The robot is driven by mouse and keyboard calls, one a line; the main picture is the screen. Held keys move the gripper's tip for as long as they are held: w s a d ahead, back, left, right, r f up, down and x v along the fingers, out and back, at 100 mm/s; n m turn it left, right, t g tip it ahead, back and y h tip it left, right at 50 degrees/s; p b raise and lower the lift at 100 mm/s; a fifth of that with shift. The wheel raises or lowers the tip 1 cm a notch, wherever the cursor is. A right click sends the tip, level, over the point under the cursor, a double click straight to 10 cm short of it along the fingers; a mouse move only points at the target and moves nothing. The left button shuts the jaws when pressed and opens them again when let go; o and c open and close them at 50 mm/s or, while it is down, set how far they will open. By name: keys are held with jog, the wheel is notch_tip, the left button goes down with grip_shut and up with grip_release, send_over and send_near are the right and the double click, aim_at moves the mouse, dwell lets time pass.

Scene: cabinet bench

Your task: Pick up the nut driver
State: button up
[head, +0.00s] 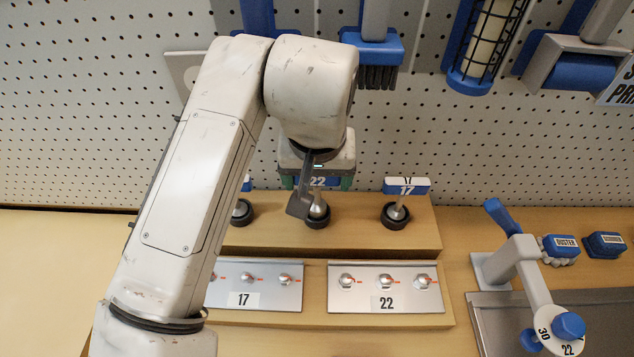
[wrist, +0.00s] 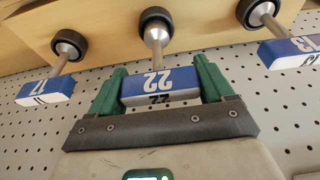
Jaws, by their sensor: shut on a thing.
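The nut driver marked 22 has a blue and white handle (head: 318,182) and a metal shank. It stands at the middle of the wooden stand, its shank going down to a black ring. My gripper (head: 317,184) is above the stand, shut on this handle. In the wrist view the green fingers of my gripper (wrist: 160,85) are on either side of the 22 handle (wrist: 160,80). A nut driver marked 17 (head: 407,187) stands to the right, and shows at the left in the wrist view (wrist: 45,92). Another driver (head: 242,210) at the left is partly hidden by my arm.
The wooden stand (head: 375,235) has metal panels in front marked 17 (head: 243,300) and 22 (head: 387,304), with several hex nuts. A pegboard (head: 90,110) is behind, with a brush (head: 375,60) hanging. A clamp-like fixture (head: 530,270) and blue blocks stand at right.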

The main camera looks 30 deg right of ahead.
jog(key=s+a+r, duration=0.6)
jog(key=s+r, duration=0.5)
jog(key=s, duration=0.1)
jog(key=shift+s+a, duration=0.15)
jog(key=shift+a, duration=0.2)
jog(key=shift+r, duration=0.1)
